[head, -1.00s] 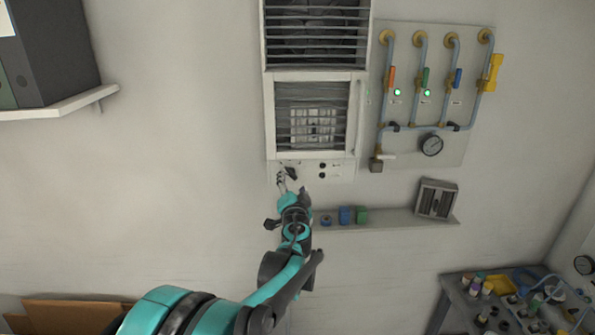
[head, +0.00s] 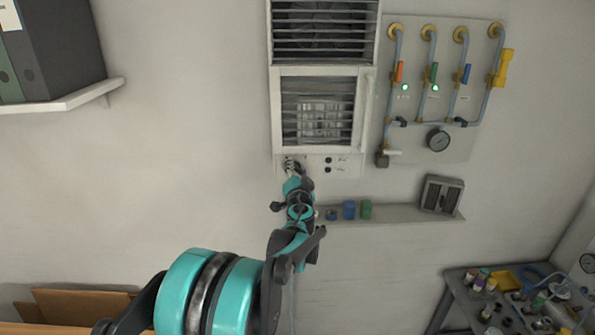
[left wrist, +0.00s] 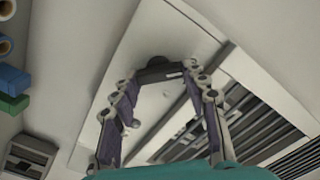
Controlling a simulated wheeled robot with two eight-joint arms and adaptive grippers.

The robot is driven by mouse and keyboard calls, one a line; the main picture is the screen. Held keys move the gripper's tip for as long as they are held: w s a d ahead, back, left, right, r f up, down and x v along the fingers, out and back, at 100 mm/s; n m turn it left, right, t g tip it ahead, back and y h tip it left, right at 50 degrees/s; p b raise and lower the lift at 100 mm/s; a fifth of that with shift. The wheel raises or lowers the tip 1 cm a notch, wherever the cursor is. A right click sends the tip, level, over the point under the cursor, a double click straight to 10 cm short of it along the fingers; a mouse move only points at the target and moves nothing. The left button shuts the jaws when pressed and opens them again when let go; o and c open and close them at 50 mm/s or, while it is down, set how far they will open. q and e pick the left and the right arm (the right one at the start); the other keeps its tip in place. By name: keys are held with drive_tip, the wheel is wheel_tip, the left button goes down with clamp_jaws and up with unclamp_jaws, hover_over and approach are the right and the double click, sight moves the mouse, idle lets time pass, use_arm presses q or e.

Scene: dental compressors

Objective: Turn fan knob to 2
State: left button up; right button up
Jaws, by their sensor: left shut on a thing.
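The fan unit's pale control panel (head: 345,168) is on the wall, below a square louvred vent. My left gripper (head: 290,167) is at the left part of this panel. In the left wrist view its two fingers (left wrist: 160,78) converge on a dark knob (left wrist: 157,69) and are shut on it. The gripper mostly hides the knob in the head view, and I cannot read its setting. My right gripper is not in view.
Two black controls (head: 328,165) are right of the gripper. A pipe board (head: 462,145) with valves and a gauge hangs further right. A narrow shelf (head: 400,215) with small blue and green items is below.

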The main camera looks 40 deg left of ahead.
use_arm(q)
drive_tip(key=shift+f+m, duration=0.1)
drive_tip(key=shift+m, duration=0.2)
drive_tip(key=m+b, duration=0.2)
drive_tip(key=m, duration=0.1)
drive_tip(key=shift+d+f, duration=0.1)
drive_tip(key=m+b, duration=0.2)
drive_tip(key=m, duration=0.3)
drive_tip(key=shift+w+f, duration=0.1)
drive_tip(key=m+b, duration=0.1)
drive_tip(key=m, duration=0.3)
drive_tip(key=shift+f+m, duration=0.15)
drive_tip(key=shift+m, duration=0.15)
drive_tip(key=shift+m+b, duration=0.7)
drive_tip(key=shift+m, duration=1.6)
drive_tip(key=o, duration=1.2)
drive_tip(key=shift+c, duration=0.2)
